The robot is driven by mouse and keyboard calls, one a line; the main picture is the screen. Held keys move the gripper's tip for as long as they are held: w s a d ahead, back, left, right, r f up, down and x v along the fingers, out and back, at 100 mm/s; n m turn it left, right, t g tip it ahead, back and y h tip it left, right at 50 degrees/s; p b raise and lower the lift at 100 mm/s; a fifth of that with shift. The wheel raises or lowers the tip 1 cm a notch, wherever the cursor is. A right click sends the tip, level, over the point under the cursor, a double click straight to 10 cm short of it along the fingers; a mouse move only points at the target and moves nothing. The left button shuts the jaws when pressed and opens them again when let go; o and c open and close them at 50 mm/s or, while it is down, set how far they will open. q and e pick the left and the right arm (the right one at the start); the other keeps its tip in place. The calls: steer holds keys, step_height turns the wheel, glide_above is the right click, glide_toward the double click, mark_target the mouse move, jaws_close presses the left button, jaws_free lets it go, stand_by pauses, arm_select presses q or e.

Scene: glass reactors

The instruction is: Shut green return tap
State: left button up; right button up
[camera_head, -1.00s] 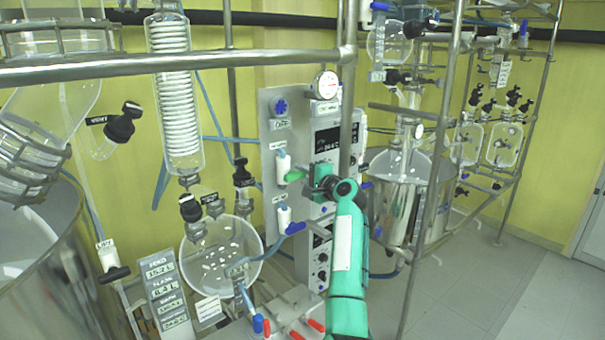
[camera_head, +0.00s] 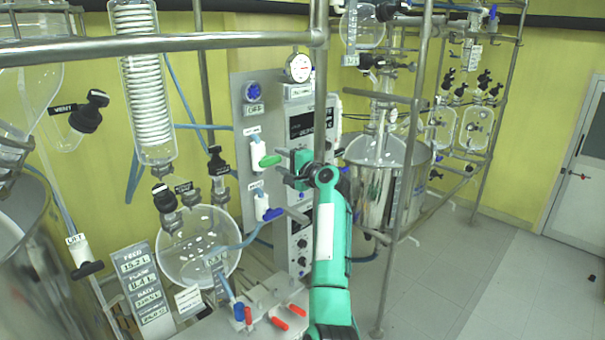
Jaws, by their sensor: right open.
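The green return tap has a green lever (camera_head: 270,161) on a white valve body (camera_head: 258,154), set on the grey panel in the middle of the head view. The lever points sideways to the right, roughly level. My right gripper (camera_head: 284,171), on the green arm, is open just to the right of the lever's end. Its upper finger overlaps or nearly meets the lever tip; I cannot tell whether they touch. My left gripper is not in view.
A second tap with a blue lever (camera_head: 271,216) is below. A metal post (camera_head: 320,90) rises behind my right wrist, and a rail (camera_head: 160,44) crosses above. A round glass flask (camera_head: 198,246) hangs lower left. Open floor (camera_head: 490,260) lies to the right.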

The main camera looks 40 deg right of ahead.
steer(key=s+d+b, duration=0.1)
steer(key=s+b, duration=0.3)
steer(key=s, duration=0.7)
steer(key=shift+s, duration=0.3)
steer(key=shift+f, duration=0.15)
